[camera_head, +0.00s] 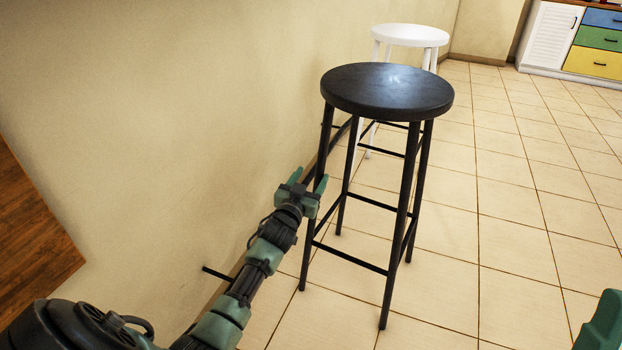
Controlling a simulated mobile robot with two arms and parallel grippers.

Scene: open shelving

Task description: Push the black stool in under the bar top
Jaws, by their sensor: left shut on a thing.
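The black stool (388,92) stands upright on the tiled floor, right of the centre of the head view, with a round seat and thin legs. My left gripper (309,180) is at its left leg, below the seat, with its green fingers shut on that leg. The exact contact is partly hidden. The brown wooden bar top (35,240) shows at the left edge, and the stool stands clear to the right of it. Only a green piece of my right arm (603,325) shows at the lower right corner, so its jaws cannot be judged.
A white stool (410,35) stands behind the black one, close to the beige wall (180,110). A cabinet with coloured drawers (597,40) is at the far right. The tiled floor (510,200) right of the black stool is clear.

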